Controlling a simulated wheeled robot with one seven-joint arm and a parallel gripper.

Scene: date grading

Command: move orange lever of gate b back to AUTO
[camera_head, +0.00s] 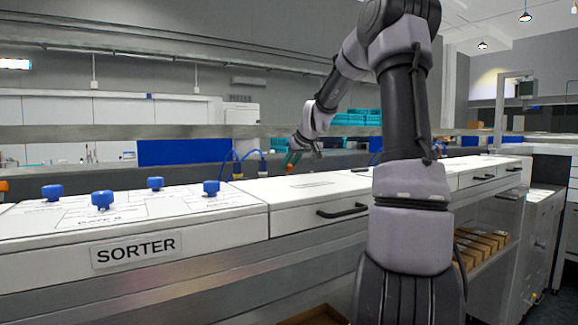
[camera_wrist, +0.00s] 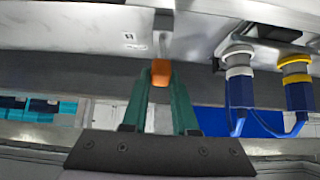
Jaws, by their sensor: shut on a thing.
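My gripper (camera_wrist: 160,88) has two green fingers and is shut on the orange tip of a lever (camera_wrist: 161,73) in the wrist view. The lever's grey shaft runs up from the tip towards the white machine top. In the head view my gripper (camera_head: 291,158) is small, at the back edge of the white counter, with a speck of orange (camera_head: 290,168) just below it. No AUTO mark can be read, so the lever's setting cannot be told. Another orange knob (camera_head: 4,186) shows at the far left edge of the head view.
The SORTER machine (camera_head: 40,266) carries several blue knobs (camera_head: 102,199). Blue connectors with white (camera_wrist: 239,82) and yellow (camera_wrist: 297,85) collars and blue cables stand close to the right of my gripper in the wrist view. A metal rail (camera_head: 150,131) runs behind the counter.

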